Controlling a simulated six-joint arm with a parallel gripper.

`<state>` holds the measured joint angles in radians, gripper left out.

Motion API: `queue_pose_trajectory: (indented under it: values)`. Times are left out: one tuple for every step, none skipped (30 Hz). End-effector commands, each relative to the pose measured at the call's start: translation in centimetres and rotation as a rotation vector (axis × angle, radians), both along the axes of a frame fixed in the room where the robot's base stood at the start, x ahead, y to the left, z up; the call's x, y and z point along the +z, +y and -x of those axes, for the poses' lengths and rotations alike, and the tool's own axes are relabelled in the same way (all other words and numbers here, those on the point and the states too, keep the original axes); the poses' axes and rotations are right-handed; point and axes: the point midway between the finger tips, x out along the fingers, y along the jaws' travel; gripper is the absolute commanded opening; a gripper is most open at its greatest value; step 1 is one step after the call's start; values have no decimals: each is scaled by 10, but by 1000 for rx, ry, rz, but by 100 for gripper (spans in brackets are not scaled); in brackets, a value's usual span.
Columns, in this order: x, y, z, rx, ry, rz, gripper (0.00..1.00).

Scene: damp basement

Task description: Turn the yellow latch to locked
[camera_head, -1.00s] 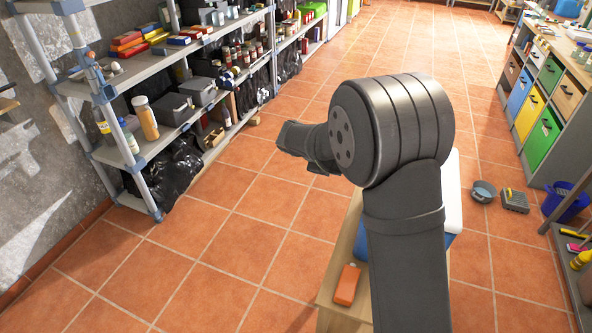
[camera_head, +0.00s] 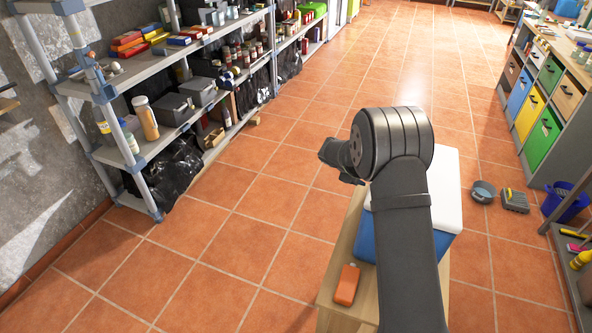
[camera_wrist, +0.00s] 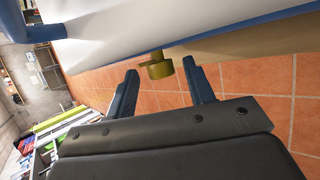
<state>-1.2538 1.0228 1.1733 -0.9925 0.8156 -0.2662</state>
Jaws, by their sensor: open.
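The yellow latch (camera_wrist: 157,67) shows in the wrist view as a short olive-yellow knob against the pale edge of a white and blue body. My gripper (camera_wrist: 160,72) is open, with one dark finger on each side of the latch in the picture. I cannot tell how far the latch reaches between the fingers, and no contact shows. In the head view, a cooler (camera_head: 447,185) with a white lid and blue sides stands behind my arm. The latch and fingertips are hidden there.
The cooler stands on a wooden bench (camera_head: 330,272). Loaded shelves (camera_head: 150,75) line the left. A grey bowl (camera_head: 484,191) and a blue bucket (camera_head: 566,203) are on the floor at right. The middle floor is clear.

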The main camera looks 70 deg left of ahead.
Motion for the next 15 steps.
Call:
queue_pose_trajectory:
  values:
    - [0,0,-1,-2,19,17,49]
    - [0,0,-1,-2,31,30,49]
    - [0,1,-1,-2,46,44,49]
    - [1,1,-1,-2,60,58,49]
    - [0,1,-2,-2,73,71,49]
    - [1,2,-2,-3,89,88,49]
    - [1,2,-2,-2,103,100,49]
    - [1,2,-2,-1,117,112,49]
    - [2,3,-2,1,137,130,49]
    - [2,3,-2,3,151,142,49]
    - [11,3,5,6,147,139,49]
    - [17,3,10,7,146,139,49]
    - [23,3,13,7,145,138,49]
    - [28,3,17,7,145,138,49]
    - [34,2,21,6,145,139,49]
